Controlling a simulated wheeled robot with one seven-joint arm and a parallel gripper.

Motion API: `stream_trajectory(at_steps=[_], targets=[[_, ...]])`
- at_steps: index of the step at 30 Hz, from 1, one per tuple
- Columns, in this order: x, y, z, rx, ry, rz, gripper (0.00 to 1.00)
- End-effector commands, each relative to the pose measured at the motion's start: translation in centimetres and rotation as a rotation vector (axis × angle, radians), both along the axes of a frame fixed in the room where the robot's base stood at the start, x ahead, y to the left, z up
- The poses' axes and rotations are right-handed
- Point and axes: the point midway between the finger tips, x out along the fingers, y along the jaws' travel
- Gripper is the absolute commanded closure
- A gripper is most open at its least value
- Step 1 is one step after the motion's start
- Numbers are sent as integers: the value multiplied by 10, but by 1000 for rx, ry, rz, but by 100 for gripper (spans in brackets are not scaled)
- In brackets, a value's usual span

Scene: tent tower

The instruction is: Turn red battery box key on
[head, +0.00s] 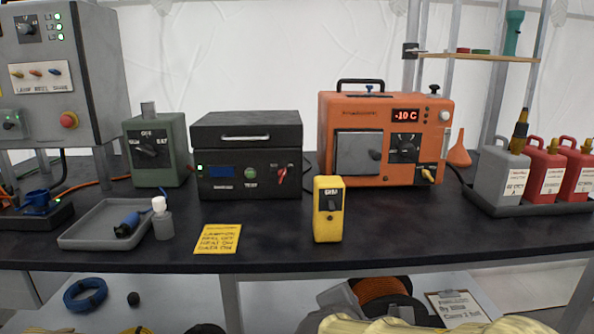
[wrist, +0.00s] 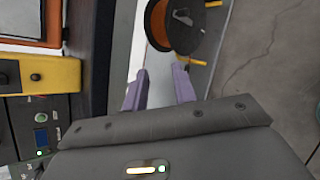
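The black box (head: 249,160) stands at the back of the table, with a handle on its lid, a blue display and a green button. A red key (head: 281,175) sits on the right side of its front, tilted from upright. In the wrist view part of the box's front (wrist: 35,125) shows at the lower left, with the display; I cannot make out the red key there. My gripper (wrist: 160,88) shows two purple fingers apart with nothing between them. It points past the table edge, away from the box. My gripper is not seen in the head view.
A yellow switch box (head: 328,210) stands in front and right of the black box. An orange machine (head: 386,135) is behind it at right, a green switch box (head: 153,150) at left. A yellow note (head: 218,239) lies in front. A cable reel (wrist: 172,25) is below the table.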

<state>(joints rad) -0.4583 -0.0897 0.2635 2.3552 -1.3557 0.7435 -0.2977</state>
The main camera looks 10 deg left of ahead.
Motion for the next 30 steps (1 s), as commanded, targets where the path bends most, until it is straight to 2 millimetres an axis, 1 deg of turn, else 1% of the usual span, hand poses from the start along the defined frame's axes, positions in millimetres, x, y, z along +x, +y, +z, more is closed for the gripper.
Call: stream_trajectory(at_steps=[1,5,9,12,15,18,22,24,26,30], targets=[[-1,-12,-7,38,34,-57,73],[-11,-42,-33,182,137,-249,73],[-30,-75,-63,406,247,-544,73],[-45,-93,-80,580,297,-773,73],[-57,-107,-93,759,321,-1011,73],[-66,-118,-101,941,313,-1251,73],[-72,-131,-108,1144,268,-1521,73],[-73,-135,-110,1219,241,-1618,73],[-74,-138,-111,1260,224,-1675,73],[-74,-140,-112,1292,209,-1716,73]])
